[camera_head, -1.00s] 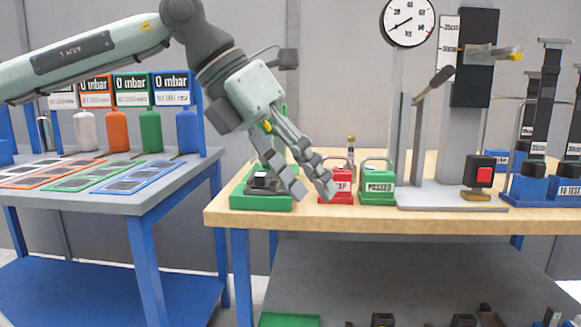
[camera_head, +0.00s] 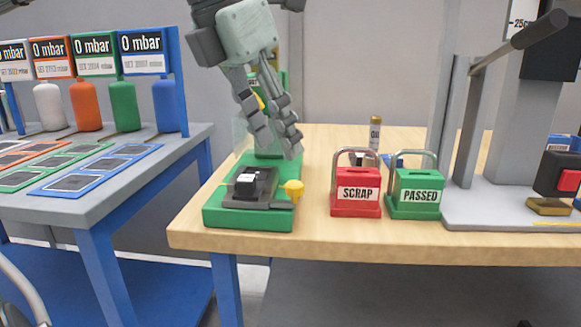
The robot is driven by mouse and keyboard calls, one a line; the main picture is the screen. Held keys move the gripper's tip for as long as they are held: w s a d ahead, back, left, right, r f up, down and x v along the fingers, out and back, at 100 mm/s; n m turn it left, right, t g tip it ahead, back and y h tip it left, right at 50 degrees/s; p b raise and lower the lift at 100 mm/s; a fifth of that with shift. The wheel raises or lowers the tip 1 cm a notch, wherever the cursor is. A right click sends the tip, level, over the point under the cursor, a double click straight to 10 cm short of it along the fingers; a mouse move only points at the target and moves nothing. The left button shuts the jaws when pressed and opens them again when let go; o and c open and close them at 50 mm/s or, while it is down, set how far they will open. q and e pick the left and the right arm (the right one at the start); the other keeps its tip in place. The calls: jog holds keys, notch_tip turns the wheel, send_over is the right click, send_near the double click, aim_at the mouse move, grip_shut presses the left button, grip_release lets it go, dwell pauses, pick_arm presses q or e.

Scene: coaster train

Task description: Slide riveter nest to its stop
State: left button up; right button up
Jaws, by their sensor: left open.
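The riveter stands at the left end of the wooden bench, on a green base (camera_head: 218,214). Its dark nest (camera_head: 240,199) lies on the front part of the base with a small black part (camera_head: 265,180) on it. A yellow knob (camera_head: 292,190) sticks out at the nest's right side. My left gripper (camera_head: 279,149) is open and empty, its fingers pointing down above and behind the nest, apart from the knob. It hides much of the riveter's upright back part. Whether the nest touches its stop cannot be told. My right gripper is out of view.
A red SCRAP box (camera_head: 356,208) and a green PASSED box (camera_head: 415,208) stand right of the riveter, with a small bottle (camera_head: 375,135) behind. A grey lever press (camera_head: 485,205) stands further right. Bare bench top (camera_head: 320,235) lies in front.

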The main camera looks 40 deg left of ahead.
aim_at(293, 183)
pick_arm(q)
jog(key=x, duration=0.7)
jog(key=shift+c, duration=0.3)
grip_shut()
